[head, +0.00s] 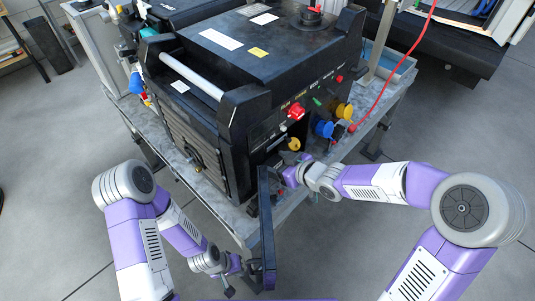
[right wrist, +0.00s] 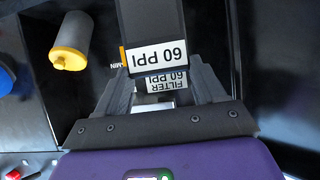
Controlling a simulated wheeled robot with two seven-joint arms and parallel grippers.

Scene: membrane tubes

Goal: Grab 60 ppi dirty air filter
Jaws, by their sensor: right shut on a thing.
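The 60 ppi filter (right wrist: 153,25) is a black block with a white "60 PPI" label in the right wrist view, and it reads upside down. My right gripper (right wrist: 165,70) is shut on it, one grey finger on each side. A second white label, "FILTER 60 PPI", shows between the fingers. In the head view my right gripper (head: 289,175) is at the front right of the black machine (head: 235,85), and the filter cannot be made out there. My left gripper (head: 238,266) is low, beside the upright black panel (head: 267,225); whether it grips the panel is unclear.
The machine stands on a grey metal table (head: 225,205). Red, blue (head: 323,128) and yellow (head: 344,110) fittings stick out near my right gripper. A yellow-capped cylinder (right wrist: 70,42) is left of the filter. A red hose hangs behind. Floor in front is open.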

